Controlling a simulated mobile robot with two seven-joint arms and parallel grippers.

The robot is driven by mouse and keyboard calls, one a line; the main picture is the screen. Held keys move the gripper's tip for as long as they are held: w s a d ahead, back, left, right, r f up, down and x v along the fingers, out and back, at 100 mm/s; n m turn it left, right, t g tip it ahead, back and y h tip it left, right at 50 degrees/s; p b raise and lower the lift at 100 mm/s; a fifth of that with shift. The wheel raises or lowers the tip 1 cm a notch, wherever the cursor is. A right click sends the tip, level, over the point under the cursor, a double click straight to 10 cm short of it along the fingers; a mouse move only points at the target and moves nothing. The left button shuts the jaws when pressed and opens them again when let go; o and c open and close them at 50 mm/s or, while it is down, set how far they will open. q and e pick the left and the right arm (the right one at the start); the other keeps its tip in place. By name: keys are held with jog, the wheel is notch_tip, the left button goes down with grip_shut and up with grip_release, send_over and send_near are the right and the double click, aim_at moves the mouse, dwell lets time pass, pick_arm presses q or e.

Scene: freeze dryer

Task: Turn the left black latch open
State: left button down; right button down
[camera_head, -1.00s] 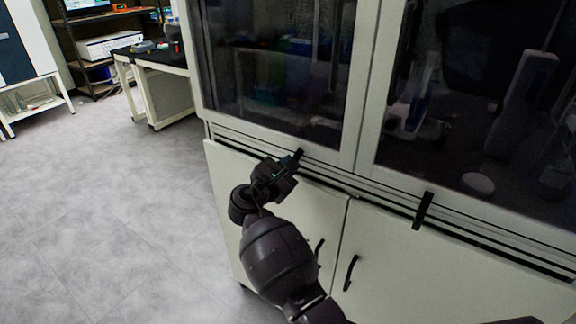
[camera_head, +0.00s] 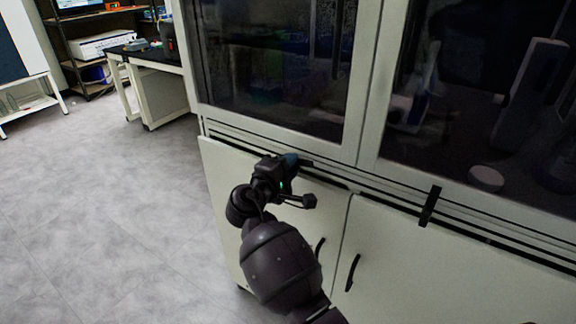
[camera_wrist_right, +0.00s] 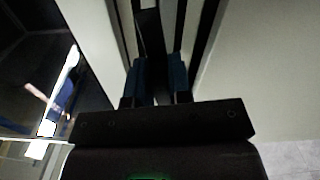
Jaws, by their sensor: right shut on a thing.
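The left black latch (camera_head: 306,163) sits on the rail below the left glass door of the white cabinet, mostly hidden by my right gripper. Its visible end lies nearly sideways along the rail. My right gripper (camera_head: 290,160) is at the latch, with its wrist turned over. In the right wrist view, the two blue-padded fingers (camera_wrist_right: 157,82) are shut on the dark latch (camera_wrist_right: 151,32), one on each side. The right black latch (camera_head: 430,206) stands close to upright on the rail, apart from the gripper. My left gripper is not in view.
The left glass door (camera_head: 275,75) and right glass door (camera_head: 480,110) look closed. White lower doors with black handles (camera_head: 352,272) lie below the rail. Open grey floor (camera_head: 100,220) is at left. A black-topped bench (camera_head: 150,58) stands at the back left.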

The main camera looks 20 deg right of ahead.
jog(key=shift+f+m+b, duration=0.2)
jog(key=shift+m+b, duration=0.1)
jog(key=shift+m, duration=0.7)
jog(key=c, duration=1.1)
grip_release()
jog(key=shift+r, duration=0.1)
